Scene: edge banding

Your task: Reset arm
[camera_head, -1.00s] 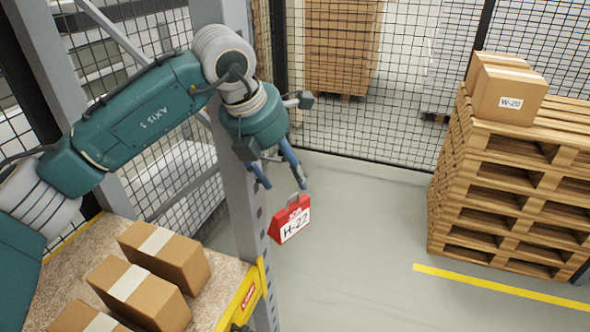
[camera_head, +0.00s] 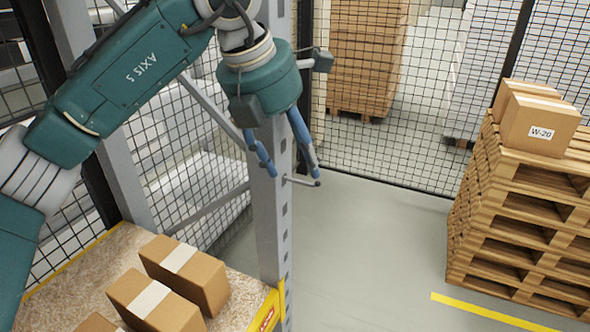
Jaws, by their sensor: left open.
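My left arm comes in from the upper left, teal with the lettering "AXIS 5". Its left gripper (camera_head: 289,167) hangs pointing down in front of the grey steel post (camera_head: 274,225). Its two blue-grey fingers are spread apart with nothing between them. The red H-22 tag is not visible in this view. My right gripper is not in view.
Several taped cardboard boxes (camera_head: 184,272) sit on a chipboard shelf (camera_head: 85,275) at lower left. A pallet stack (camera_head: 500,215) carrying boxes marked W-20 (camera_head: 541,132) stands at right. Black mesh fence (camera_head: 400,165) lies behind. The grey floor (camera_head: 370,260) between is clear.

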